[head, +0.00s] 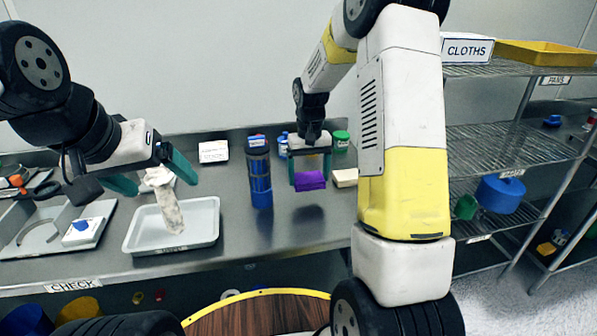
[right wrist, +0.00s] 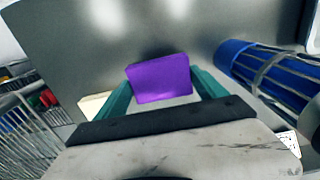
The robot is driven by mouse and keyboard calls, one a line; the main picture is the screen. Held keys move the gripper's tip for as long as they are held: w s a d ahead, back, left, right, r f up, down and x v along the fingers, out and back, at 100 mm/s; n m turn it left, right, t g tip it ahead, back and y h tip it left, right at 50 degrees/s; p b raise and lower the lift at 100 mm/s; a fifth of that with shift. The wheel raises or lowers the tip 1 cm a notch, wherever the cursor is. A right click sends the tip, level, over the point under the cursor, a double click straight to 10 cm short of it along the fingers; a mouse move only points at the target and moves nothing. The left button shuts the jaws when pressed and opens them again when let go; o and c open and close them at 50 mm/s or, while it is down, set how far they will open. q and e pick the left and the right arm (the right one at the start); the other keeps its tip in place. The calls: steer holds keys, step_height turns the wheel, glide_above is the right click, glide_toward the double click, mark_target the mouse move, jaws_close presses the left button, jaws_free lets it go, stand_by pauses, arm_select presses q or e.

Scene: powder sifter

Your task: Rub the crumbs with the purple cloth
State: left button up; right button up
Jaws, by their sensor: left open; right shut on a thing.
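The purple cloth (head: 310,181) is a folded block between the teal fingers of my right gripper (head: 310,176), over the metal counter behind the middle. It also shows in the right wrist view (right wrist: 160,79), between the fingertips. My right gripper is shut on it. I cannot tell if the cloth touches the counter. My left gripper (head: 157,182) is open above the white tray (head: 213,219) on the left. A pale, stained, crumpled piece (head: 171,212) extends from between its fingers down to the tray. I cannot make out any crumbs.
A blue bottle with a dark top (head: 260,172) stands left of the purple cloth. A cream block (head: 344,178) lies to its right, with a green-lidded jar (head: 341,140) behind. A scale (head: 82,232) sits at far left. Bare counter (head: 290,232) lies in front of the bottle.

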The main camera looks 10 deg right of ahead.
steer(key=shift+r, duration=1.5)
